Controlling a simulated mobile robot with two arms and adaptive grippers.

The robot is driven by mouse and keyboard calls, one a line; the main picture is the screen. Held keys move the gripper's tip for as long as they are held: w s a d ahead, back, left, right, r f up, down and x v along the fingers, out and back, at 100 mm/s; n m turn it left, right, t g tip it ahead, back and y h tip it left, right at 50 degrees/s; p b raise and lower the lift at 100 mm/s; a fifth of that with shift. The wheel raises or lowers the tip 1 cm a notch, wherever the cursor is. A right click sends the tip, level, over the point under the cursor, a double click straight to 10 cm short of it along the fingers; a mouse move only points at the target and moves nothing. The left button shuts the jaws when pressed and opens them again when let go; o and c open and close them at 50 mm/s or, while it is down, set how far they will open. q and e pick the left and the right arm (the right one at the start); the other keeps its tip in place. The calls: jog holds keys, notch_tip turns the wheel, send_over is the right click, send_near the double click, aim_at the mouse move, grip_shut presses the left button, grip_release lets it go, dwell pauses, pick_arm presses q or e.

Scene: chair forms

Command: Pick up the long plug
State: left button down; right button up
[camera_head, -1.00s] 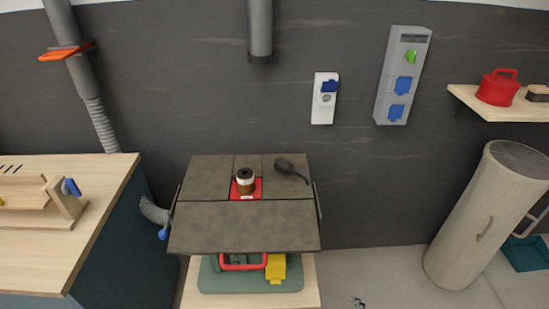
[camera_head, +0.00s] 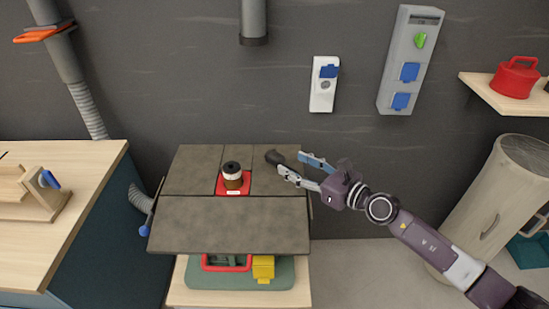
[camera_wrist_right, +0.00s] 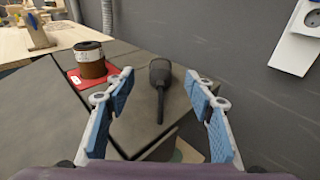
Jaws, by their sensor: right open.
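The long plug is a dark plug with a bulbous head and a thin tail. It lies on the grey table top at its back right, and its head (camera_head: 274,157) shows at the tip of my right gripper in the head view. In the right wrist view the whole plug (camera_wrist_right: 160,82) lies between and beyond the spread fingers, its head pointing away. My right gripper (camera_head: 297,166) is open, with blue pads, and nothing is between its fingers that I can see held. My left gripper is not in view.
A brown and white cylinder (camera_head: 232,175) stands on a red plate (camera_head: 220,188) left of the plug. The grey table top (camera_head: 235,225) is otherwise clear. A dark wall with a white socket (camera_head: 322,99) stands behind. A wooden workbench (camera_head: 90,195) is at the left.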

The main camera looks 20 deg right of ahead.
aim_at(281, 156)
jog(key=shift+w+f, duration=0.1)
jog(key=shift+w, duration=0.25)
jog(key=p+x, duration=0.1)
jog(key=x, duration=0.6)
jog(key=shift+a, duration=0.1)
jog(key=shift+c, duration=0.2)
grip_shut()
